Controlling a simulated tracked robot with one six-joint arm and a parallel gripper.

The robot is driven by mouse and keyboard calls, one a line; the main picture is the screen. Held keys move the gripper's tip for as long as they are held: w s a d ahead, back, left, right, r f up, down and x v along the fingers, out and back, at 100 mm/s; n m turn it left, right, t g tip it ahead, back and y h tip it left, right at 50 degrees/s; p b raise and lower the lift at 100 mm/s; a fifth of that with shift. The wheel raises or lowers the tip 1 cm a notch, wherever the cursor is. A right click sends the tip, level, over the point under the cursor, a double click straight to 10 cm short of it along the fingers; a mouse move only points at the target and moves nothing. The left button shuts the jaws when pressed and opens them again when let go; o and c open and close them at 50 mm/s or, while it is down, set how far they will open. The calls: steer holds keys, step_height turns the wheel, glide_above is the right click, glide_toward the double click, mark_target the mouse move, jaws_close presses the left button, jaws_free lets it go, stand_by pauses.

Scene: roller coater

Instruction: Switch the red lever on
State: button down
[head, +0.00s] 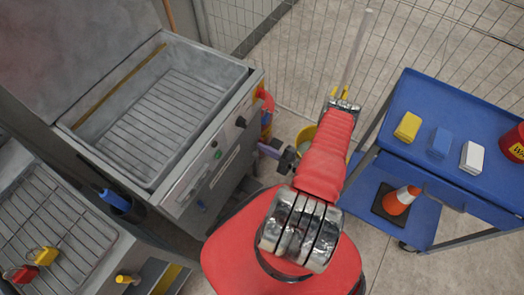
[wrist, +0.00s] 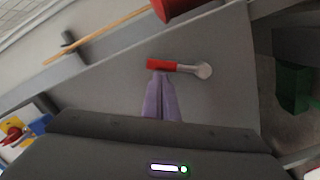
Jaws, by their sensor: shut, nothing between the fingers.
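The red lever (wrist: 162,65) is on a grey panel in the wrist view. Its red grip points left in the picture from a round metal pivot (wrist: 203,70) and lies nearly level. My gripper (wrist: 160,77) has its lilac fingers together and empty, with the tips right at the lower edge of the red grip. I cannot tell whether they touch it. In the head view my gripper (head: 268,149) is beside the right side of the grey machine (head: 212,165). The lever cannot be made out there.
A red object (wrist: 172,8) sits above the lever in the wrist view, near a wooden stick (wrist: 100,35). A blue cart (head: 455,95) with small blocks and a cone (head: 401,200) stands right. A mesh fence (head: 290,45) is behind; a yellow bucket (head: 305,137) is near my arm.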

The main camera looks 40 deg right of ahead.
steer(key=shift+w+d+f+m, duration=0.2)
steer(key=shift+d+f+m, duration=0.25)
steer(key=shift+d, duration=0.25)
steer(key=shift+w+d+f+m, duration=0.25)
steer(key=shift+d+f+m, duration=0.15)
steer(key=shift+d, duration=0.3)
steer(key=shift+w+d+f+m, duration=0.2)
steer(key=shift+d+f+m, duration=0.15)
steer(key=shift+d+f, duration=0.25)
steer(key=shift+d, duration=0.35)
steer(key=v, duration=0.7)
steer(key=shift+s+a, duration=0.25)
steer(key=shift+r, duration=0.1)
